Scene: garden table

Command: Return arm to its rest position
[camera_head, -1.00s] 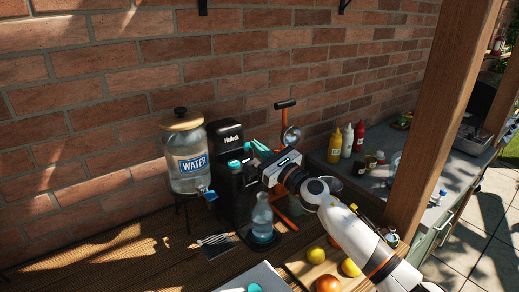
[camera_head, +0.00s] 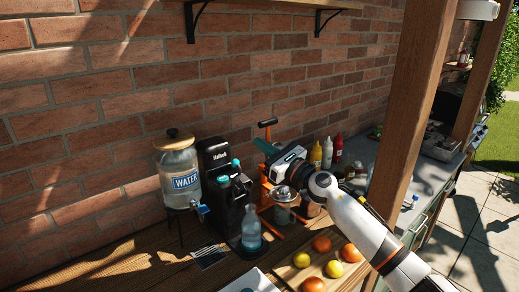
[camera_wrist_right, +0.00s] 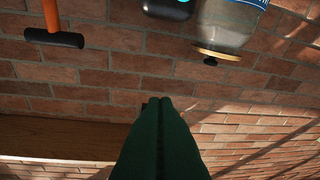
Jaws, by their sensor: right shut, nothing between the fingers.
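My right arm comes in from the lower right in the head view. Its gripper (camera_head: 264,147) is raised beside the black drink machine (camera_head: 217,172), in front of the brick wall. In the right wrist view the green fingers (camera_wrist_right: 160,140) are together with nothing between them. They point toward the brick wall, and the picture appears upside down. My left gripper does not show in either view.
A water dispenser (camera_head: 180,172) stands left of the machine. A clear bottle (camera_head: 251,228) stands at its base. An orange-handled press (camera_head: 267,124) is behind my right gripper. Fruits lie on a cutting board (camera_head: 318,267). A wooden post (camera_head: 412,110) stands to the right.

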